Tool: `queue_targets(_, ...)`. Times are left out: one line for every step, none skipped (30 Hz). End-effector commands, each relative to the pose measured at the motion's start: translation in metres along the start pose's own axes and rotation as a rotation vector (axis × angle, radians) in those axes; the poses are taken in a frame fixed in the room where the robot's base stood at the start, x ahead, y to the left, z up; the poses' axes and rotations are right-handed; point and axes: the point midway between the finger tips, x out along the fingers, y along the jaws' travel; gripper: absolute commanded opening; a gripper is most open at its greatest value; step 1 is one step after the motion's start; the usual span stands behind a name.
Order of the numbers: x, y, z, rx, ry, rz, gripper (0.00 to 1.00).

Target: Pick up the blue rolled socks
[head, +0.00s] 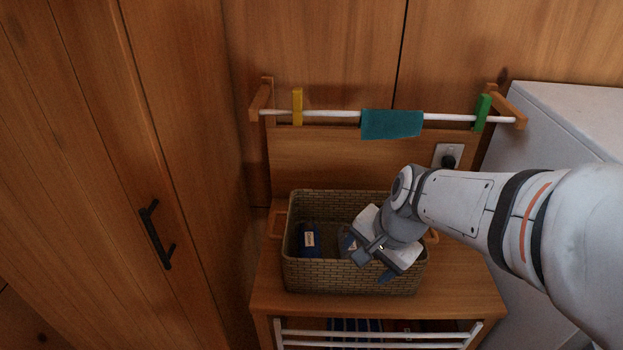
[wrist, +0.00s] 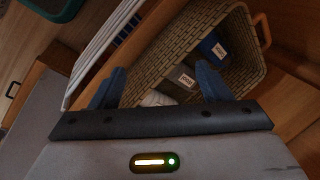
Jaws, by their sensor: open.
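The blue rolled socks (head: 304,249), dark blue with a pale label, lie in the left part of the wicker basket (head: 303,278). In the wrist view the blue socks (wrist: 207,44) are near the far end of the basket (wrist: 150,72), beyond the right finger. My gripper (head: 368,259) is over the right part of the basket, right of the socks and apart from them. In the wrist view my gripper (wrist: 160,84) has its two blue fingers spread, with nothing held between them.
A grey labelled roll (wrist: 178,82) and a whitish item (wrist: 156,98) also lie in the basket. The basket stands on a wooden bench (head: 272,293) with a white rack (head: 378,343) below. A rail (head: 340,114) with a teal cloth (head: 391,124) is behind. A white cabinet (head: 560,120) stands right.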

Motion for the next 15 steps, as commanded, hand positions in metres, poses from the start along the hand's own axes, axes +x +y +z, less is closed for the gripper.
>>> queue_targets(0.008, -0.018, -0.004, 0.169, -0.028, -0.027, 0.75)
queue_targets(0.014, -0.028, -0.006, 0.283, -0.042, -0.045, 0.77)
queue_targets(0.023, -0.041, -0.010, 0.439, -0.062, -0.065, 0.77)
queue_targets(0.029, -0.051, -0.013, 0.554, -0.076, -0.078, 0.77)
queue_targets(0.036, -0.059, -0.015, 0.673, -0.091, -0.089, 0.77)
queue_targets(0.045, -0.071, -0.020, 0.832, -0.109, -0.102, 0.77)
queue_targets(0.053, -0.079, -0.023, 0.951, -0.122, -0.108, 0.77)
queue_targets(0.060, -0.086, -0.026, 1.072, -0.135, -0.113, 0.77)
queue_targets(0.071, -0.094, -0.030, 1.232, -0.150, -0.117, 0.77)
queue_targets(0.079, -0.100, -0.034, 1.350, -0.160, -0.118, 0.77)
queue_targets(0.087, -0.105, -0.036, 1.465, -0.169, -0.118, 0.77)
queue_targets(0.098, -0.111, -0.040, 1.612, -0.177, -0.118, 0.77)
queue_targets(0.105, -0.114, -0.043, 1.718, -0.182, -0.117, 0.77)
queue_targets(0.113, -0.117, -0.046, 1.818, -0.186, -0.116, 0.77)
queue_targets(0.122, -0.120, -0.049, 1.938, -0.188, -0.114, 0.77)
